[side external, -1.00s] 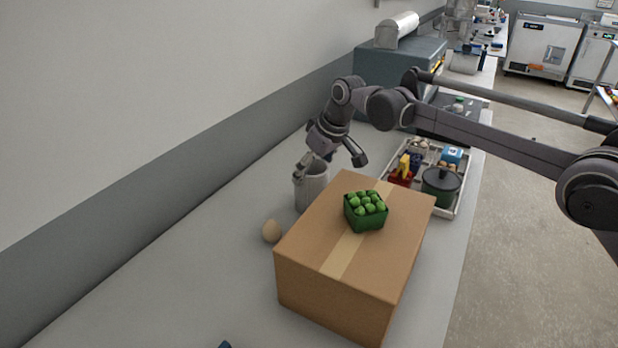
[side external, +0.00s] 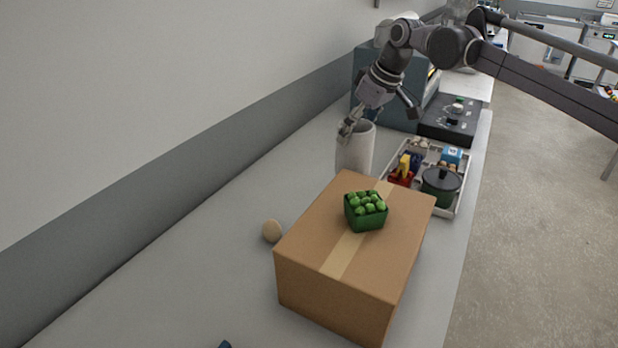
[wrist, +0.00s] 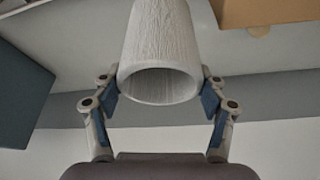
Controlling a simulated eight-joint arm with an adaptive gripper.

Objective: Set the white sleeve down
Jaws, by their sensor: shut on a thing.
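The white sleeve (side external: 355,153) is an upright, open-ended, pale hollow cylinder behind the cardboard box. My gripper (side external: 350,128) is shut on it near its upper rim. In the wrist view the sleeve (wrist: 160,35) sits between the two fingers of my gripper (wrist: 162,88), its open end towards the camera. Its lower end is partly hidden behind the box in the side view, so I cannot tell whether it touches the bench.
The cardboard box (side external: 310,256) bears a green basket of green fruit (side external: 366,211). A brown egg-like object (side external: 272,231) lies to its left. The bench (side external: 190,270) is clear at front left.

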